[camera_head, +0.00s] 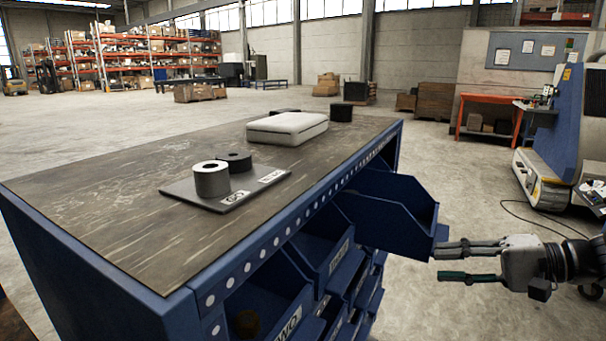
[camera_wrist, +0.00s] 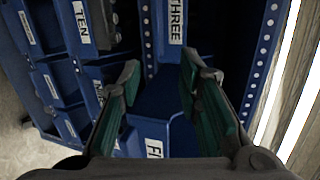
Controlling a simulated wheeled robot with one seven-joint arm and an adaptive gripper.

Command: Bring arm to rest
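My gripper (camera_head: 439,262) is at the right in the head view, beside the blue workbench and level with its upper drawers. Its fingers are apart with nothing between them. The upper fingertip is close to the front end of a pulled-out blue bin (camera_head: 385,215); I cannot tell if they touch. In the wrist view the open gripper (camera_wrist: 158,72) has green finger pads, with a blue bin (camera_wrist: 165,112) seen beyond and between them. Its label is partly hidden and starts with F.
Labelled bins fill the bench side. Open floor (camera_head: 445,190) lies right of the bench. A blue-and-white machine (camera_head: 560,135) stands at far right.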

